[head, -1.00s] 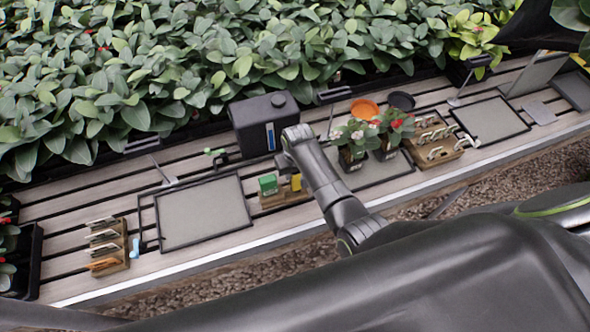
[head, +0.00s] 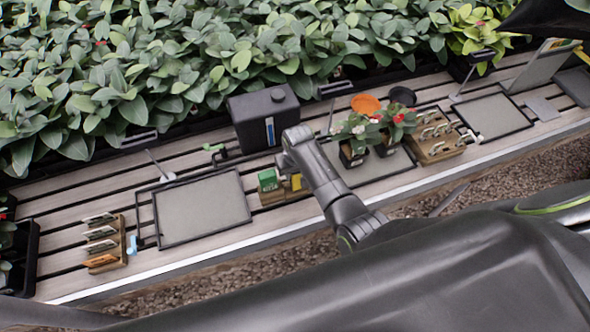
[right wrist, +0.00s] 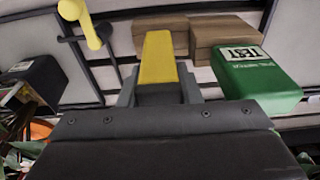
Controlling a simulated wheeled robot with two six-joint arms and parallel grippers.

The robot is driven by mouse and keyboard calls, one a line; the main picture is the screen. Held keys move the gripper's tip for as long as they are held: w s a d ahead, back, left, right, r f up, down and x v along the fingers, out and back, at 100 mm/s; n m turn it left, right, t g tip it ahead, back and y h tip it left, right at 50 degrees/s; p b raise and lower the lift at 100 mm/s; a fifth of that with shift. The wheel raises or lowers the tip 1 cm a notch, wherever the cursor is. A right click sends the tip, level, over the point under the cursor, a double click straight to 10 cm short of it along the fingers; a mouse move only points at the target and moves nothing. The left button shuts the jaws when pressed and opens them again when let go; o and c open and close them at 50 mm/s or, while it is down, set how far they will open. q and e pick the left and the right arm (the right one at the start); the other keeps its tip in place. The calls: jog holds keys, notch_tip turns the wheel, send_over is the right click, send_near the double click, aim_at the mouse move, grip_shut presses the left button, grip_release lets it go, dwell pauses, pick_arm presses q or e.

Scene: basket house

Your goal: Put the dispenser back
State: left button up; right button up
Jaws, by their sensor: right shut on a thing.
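A small yellow dispenser (head: 296,182) is at the right end of a low wooden holder (head: 272,198) on the slatted bench. A green box (head: 267,180) stands at the holder's left end. My right gripper (right wrist: 158,92) is shut on the yellow dispenser (right wrist: 158,58), which rises between its fingers in the right wrist view. I cannot tell whether the dispenser is seated in the holder. In the head view my arm hides the fingertips. My left gripper is out of view.
A black canister (head: 262,118) stands behind the holder. Two potted flowers (head: 355,150) are close on the right, by an orange saucer (head: 366,104). A bare grey mat (head: 203,207) lies left. A yellow-knobbed tool (right wrist: 86,25) shows in the right wrist view.

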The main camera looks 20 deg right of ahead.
jog(key=shift+f, duration=0.1)
dwell(0.3)
jog(key=o, duration=0.9)
jog(key=shift+o, duration=0.2)
